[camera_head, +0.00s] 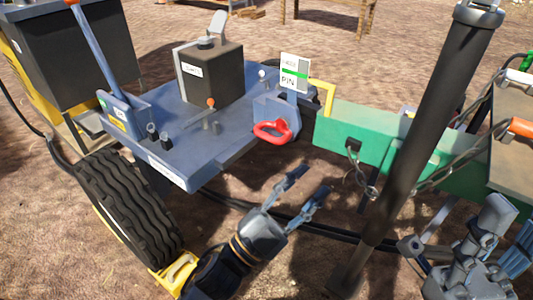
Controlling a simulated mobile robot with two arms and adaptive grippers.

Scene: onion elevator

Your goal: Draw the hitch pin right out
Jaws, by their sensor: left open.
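The hitch pin's red loop handle (273,131) sticks out at the right edge of the blue drawbar platform, below a white and green card (294,73) marked PIN. The pin's shaft is hidden in the blue bracket (284,110). My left gripper (312,182) is open and empty, below and slightly right of the red handle and apart from it. Its two fingers point up and to the right. My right gripper (475,255) is at the lower right corner, partly cut off, and I cannot tell how far its fingers are apart.
A green beam (385,150) with a chain (440,178) runs right from the hitch. A thick dark post (420,120) crosses in front of it. A black tyre (128,205) stands at the left. A dark hose crosses the bare ground behind my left gripper.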

